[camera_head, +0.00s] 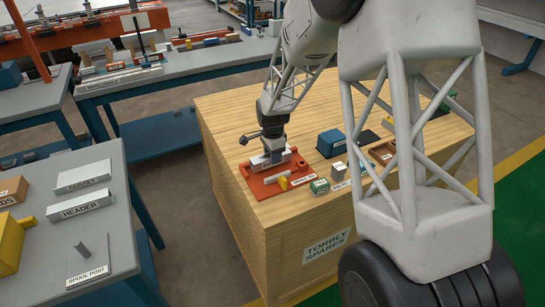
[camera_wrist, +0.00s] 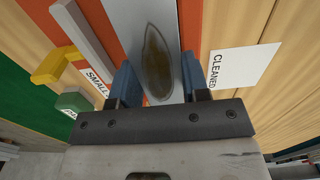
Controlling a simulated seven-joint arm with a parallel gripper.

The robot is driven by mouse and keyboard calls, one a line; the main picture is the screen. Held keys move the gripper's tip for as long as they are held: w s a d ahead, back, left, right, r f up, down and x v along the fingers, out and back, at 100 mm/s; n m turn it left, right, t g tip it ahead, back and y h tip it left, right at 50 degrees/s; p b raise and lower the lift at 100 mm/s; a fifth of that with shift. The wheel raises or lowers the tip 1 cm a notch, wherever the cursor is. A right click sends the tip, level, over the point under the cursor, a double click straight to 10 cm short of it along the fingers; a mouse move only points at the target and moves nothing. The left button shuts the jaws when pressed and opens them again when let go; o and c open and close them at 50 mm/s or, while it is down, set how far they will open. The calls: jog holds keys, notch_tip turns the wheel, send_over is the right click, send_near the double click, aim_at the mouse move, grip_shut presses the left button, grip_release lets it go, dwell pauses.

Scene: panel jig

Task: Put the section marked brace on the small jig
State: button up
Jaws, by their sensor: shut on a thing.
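My gripper (camera_head: 274,156) is over the orange small jig (camera_head: 262,187), on the wooden crate. It is shut on a pale grey section (camera_head: 259,164), lying lengthwise across the jig; its marking is too small to read. I cannot tell whether the section touches the jig. In the wrist view my blue jaws (camera_wrist: 158,82) are on both sides of the grey section (camera_wrist: 150,15), which has a dark brown oval patch on top. The orange jig (camera_wrist: 191,25) shows beyond it. A card reading "SMALL" (camera_wrist: 95,76) is at the left, partly hidden.
A grey table at left holds sections marked gusset (camera_head: 83,178) and header (camera_head: 80,206), and a spool post (camera_head: 86,247). A blue box (camera_head: 331,143), a green block (camera_head: 319,186) and a brown tray (camera_head: 381,152) are on the crate. A "CLEANED" card (camera_wrist: 240,66) is right of my jaws.

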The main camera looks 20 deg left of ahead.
jog(key=shift+f, duration=0.5)
jog(key=shift+f, duration=0.45)
jog(key=o, duration=1)
jog(key=shift+s+f, duration=0.1)
jog(key=shift+f, duration=0.1)
jog(key=shift+c, duration=0.2)
jog(key=shift+r, duration=0.1)
jog(key=shift+o, duration=0.7)
jog(key=shift+r, duration=0.55)
notch_tip(320, 180, up, 12)
jog(key=shift+d, duration=0.1)
